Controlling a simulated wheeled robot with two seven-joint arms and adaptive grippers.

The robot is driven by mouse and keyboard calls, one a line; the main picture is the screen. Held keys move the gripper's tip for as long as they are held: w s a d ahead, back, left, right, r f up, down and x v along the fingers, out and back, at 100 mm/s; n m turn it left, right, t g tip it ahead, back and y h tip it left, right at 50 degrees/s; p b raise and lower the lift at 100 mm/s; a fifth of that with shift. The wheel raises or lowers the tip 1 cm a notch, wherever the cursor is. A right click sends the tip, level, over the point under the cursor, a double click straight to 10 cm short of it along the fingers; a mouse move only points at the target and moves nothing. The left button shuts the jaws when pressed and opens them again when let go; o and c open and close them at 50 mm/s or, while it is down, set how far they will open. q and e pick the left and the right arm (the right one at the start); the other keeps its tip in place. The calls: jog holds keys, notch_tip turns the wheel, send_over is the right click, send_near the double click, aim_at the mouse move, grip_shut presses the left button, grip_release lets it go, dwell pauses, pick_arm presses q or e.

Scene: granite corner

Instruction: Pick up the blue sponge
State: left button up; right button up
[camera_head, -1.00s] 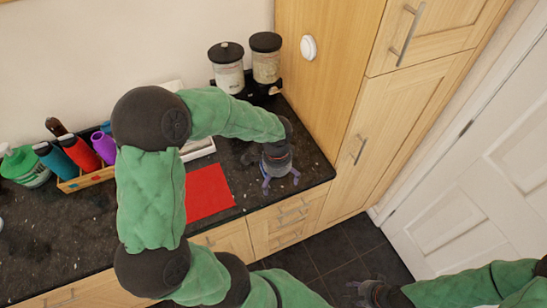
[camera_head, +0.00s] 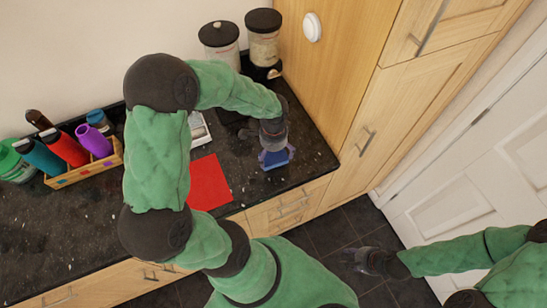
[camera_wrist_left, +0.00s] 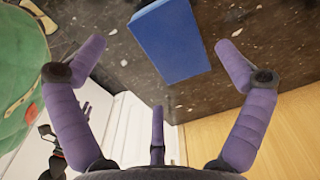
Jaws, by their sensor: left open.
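The blue sponge (camera_wrist_left: 170,42) lies on the dark granite counter near its front right corner. In the head view a bit of the blue sponge (camera_head: 278,159) shows beneath my left gripper (camera_head: 275,156), which hides the rest. In the wrist view my left gripper (camera_wrist_left: 162,55) is open, its purple fingers spread to either side of the sponge and apart from it.
A red mat (camera_head: 209,184) lies on the counter left of the sponge. Two lidded jars (camera_head: 264,45) stand at the back by the tall wooden cupboard (camera_head: 345,80). A wooden caddy (camera_head: 85,172) with several bottles is at the left. The counter's front edge is close to the sponge.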

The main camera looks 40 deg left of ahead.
aim_at(275, 159)
pick_arm(q)
jog(key=f, duration=0.3)
jog(key=f+b, duration=0.1)
jog(key=f, duration=0.1)
jog(key=shift+w, duration=0.35)
jog(key=shift+d, duration=0.1)
jog(key=c, duration=0.8)
